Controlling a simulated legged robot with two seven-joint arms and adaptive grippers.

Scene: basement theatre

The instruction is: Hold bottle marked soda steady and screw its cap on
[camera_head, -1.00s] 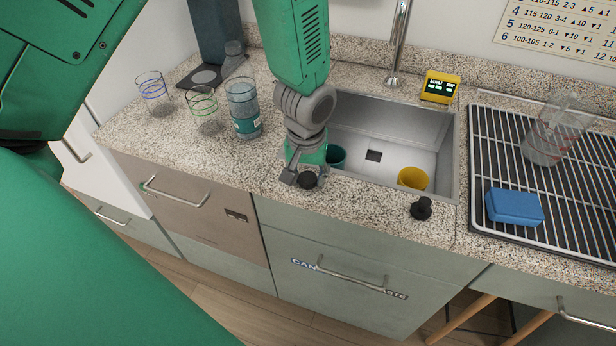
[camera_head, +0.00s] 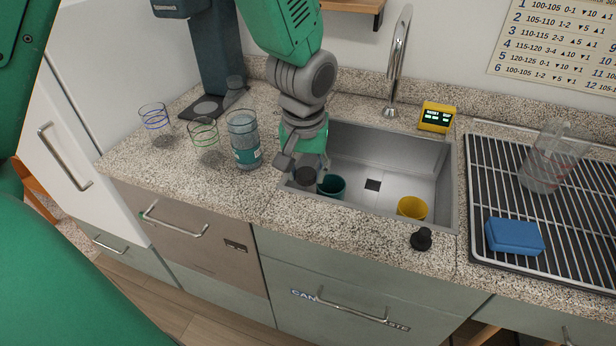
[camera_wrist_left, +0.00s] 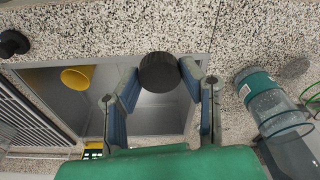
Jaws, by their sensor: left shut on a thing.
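My left gripper (camera_head: 300,172) is shut on a dark round cap (camera_head: 306,176), above the sink's left front corner. In the left wrist view the cap (camera_wrist_left: 160,72) sits between the two fingertips (camera_wrist_left: 158,80). A clear bottle with a teal label (camera_head: 246,157) stands upright on the counter, left of the gripper and apart from it. The bottle also shows at the right of the left wrist view (camera_wrist_left: 254,83). The label's writing is too small to read. No cap is visible on the bottle. My right gripper is not in view.
Blue-rimmed (camera_head: 154,123) and green-rimmed (camera_head: 204,140) glasses stand left of the bottle. The sink (camera_head: 400,180) holds teal (camera_head: 331,186) and yellow (camera_head: 411,208) cups. A black knob-like piece (camera_head: 421,239) is on the front counter. A rack (camera_head: 550,220) holds a pitcher (camera_head: 548,165) and blue sponge (camera_head: 514,237).

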